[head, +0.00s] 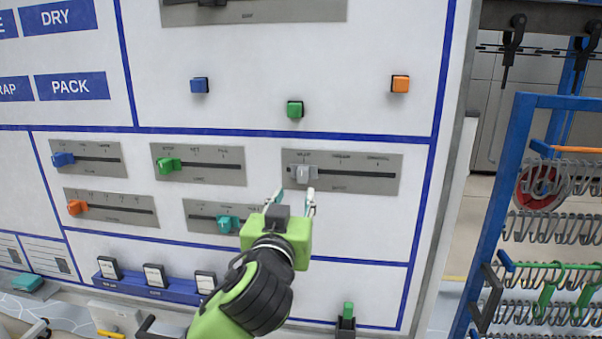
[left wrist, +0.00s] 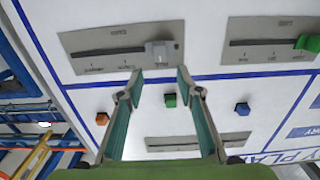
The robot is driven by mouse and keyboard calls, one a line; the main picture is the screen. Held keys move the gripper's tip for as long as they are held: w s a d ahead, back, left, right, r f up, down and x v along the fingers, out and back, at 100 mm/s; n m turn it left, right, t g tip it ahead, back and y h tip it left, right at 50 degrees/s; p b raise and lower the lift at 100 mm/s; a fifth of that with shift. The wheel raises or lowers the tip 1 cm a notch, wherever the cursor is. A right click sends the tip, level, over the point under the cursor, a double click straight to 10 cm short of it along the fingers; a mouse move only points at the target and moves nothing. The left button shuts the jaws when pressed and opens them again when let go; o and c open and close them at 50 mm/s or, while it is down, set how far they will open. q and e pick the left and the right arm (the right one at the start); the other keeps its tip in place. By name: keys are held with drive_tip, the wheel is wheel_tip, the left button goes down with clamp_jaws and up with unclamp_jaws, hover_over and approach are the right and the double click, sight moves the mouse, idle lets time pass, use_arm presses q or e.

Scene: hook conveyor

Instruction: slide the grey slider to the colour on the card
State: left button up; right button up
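The grey slider (head: 305,174) sits at the left end of its horizontal slot on a grey plate (head: 385,162) on the white wall panel. Small labels stand above the slot; I cannot read them. My left gripper (head: 293,196) is open just below the slider, its fingers pointing at the panel. In the left wrist view, which is upside down, the grey slider (left wrist: 160,53) is just beyond and between the open fingertips (left wrist: 157,75), not gripped. Small white cards (head: 155,276) stand on a blue rail; no colour on them can be made out. My right gripper is not in view.
Other sliders, blue (head: 62,159), green (head: 168,165), orange (head: 77,207) and teal (head: 228,224), sit on neighbouring plates. Blue, green and orange knobs (head: 400,84) stick out above. A blue rack with hooks (head: 500,180) stands to the right.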

sight(302, 176)
use_arm(q)
drive_tip(key=w+p, duration=0.1)
drive_tip(key=w, duration=0.2)
drive_tip(key=w+p, duration=0.1)
drive_tip(key=w, duration=0.2)
drive_tip(key=w+d+p, duration=0.1)
drive_tip(key=w, duration=0.1)
drive_tip(key=shift+w+r, duration=0.1)
drive_tip(key=shift+w, duration=0.3)
drive_tip(key=shift+w+d, duration=0.15)
drive_tip(key=shift+w, duration=0.45)
clamp_jaws()
